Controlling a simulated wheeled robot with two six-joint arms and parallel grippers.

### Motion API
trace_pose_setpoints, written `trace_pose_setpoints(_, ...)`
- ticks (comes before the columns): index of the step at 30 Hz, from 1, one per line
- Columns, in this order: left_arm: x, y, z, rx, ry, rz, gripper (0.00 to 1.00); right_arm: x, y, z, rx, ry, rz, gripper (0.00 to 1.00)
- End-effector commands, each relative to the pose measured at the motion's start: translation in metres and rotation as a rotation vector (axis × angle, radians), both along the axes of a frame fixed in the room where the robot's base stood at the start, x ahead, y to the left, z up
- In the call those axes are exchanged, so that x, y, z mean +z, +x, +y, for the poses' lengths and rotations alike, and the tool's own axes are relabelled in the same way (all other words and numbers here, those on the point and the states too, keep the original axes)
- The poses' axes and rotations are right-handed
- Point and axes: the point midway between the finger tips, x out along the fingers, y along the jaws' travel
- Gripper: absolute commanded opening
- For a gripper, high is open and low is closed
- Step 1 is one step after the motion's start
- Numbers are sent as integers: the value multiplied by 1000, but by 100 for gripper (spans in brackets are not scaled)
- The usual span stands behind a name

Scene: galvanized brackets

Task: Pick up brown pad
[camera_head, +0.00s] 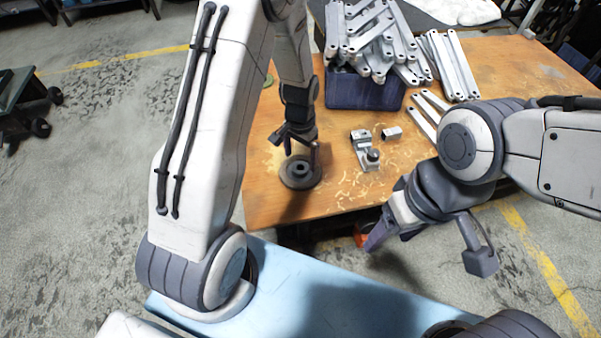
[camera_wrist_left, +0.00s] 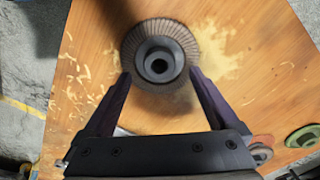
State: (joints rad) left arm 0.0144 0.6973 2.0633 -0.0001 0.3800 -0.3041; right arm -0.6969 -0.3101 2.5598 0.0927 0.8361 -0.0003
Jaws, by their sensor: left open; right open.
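A round ribbed grey-brown pad (camera_wrist_left: 160,42) with a dark hub lies flat on the wooden table; it is the likely brown pad. In the head view the pad (camera_head: 300,176) lies near the table's front left. My left gripper (camera_head: 301,150) points down over it, open and empty. In the left wrist view the left gripper's (camera_wrist_left: 160,77) fingertips frame the pad's near part, one on each side; I cannot tell whether they touch it. My right gripper (camera_head: 426,256) is open and empty, off the table's front edge.
The table (camera_head: 340,203) also holds a metal clamp-like part (camera_head: 366,150), a small block (camera_head: 392,133), and a dark blue bin (camera_head: 362,92) heaped with brackets. A green disc (camera_wrist_left: 305,135) and a reddish disc (camera_wrist_left: 262,141) lie near the left gripper.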

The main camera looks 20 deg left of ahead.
Motion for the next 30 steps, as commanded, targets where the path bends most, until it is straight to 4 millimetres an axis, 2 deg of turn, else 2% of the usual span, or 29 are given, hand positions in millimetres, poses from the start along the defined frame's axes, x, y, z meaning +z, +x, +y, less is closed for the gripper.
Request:
trace_pose_setpoints(1, -13, -1, 0, 0, 0, 3, 94, -9, 0, 0, 0, 0, 0, 65)
trace_pose_setpoints(6, -37, -2, 0, 0, 0, 2, 94, -19, 0, 0, 0, 0, 0, 65)
trace_pose_setpoints(14, -39, -1, 0, 0, 0, 1, 94, -18, 0, 0, 0, 0, 0, 65)
trace_pose_setpoints(15, -39, -1, 0, 0, 0, 1, 79, -18, 0, 0, 0, 0, 0, 65)
trace_pose_setpoints(20, -39, -1, 0, 0, 0, 1, 17, -18, 0, 0, 0, 0, 0, 65)
trace_pose_setpoints(21, -39, -1, 0, 0, 0, 1, 2, -18, 0, 0, 0, 0, 0, 65)
trace_pose_setpoints(30, -36, -1, 0, 0, 0, 0, 0, -16, 0, 0, 0, 0, 0, 65)
